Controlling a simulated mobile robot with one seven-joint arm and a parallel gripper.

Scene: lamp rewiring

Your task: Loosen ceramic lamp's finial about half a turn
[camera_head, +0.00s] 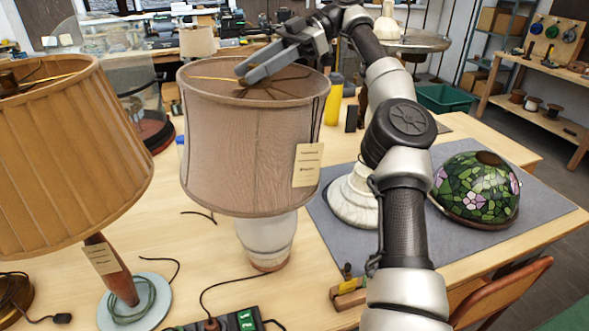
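The ceramic lamp stands upright on the workbench, with a white ceramic base (265,236) under a wide taupe shade (240,150). A paper tag (308,166) hangs on the shade's right side. The shade's open top shows thin brass-coloured spokes (212,79) running towards its middle. My gripper (246,73) reaches in from the upper right, its grey fingers over the shade's opening near the middle. The finial is not visible; the fingers cover the place where the spokes meet. I cannot tell whether the fingers are apart or closed on it.
A lamp with a pleated tan shade (75,160) stands close on the left. A stained-glass shade (477,190) and a white lamp base (352,198) rest on the grey mat (333,232) at right. Cords and a power strip (245,319) lie at the front.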

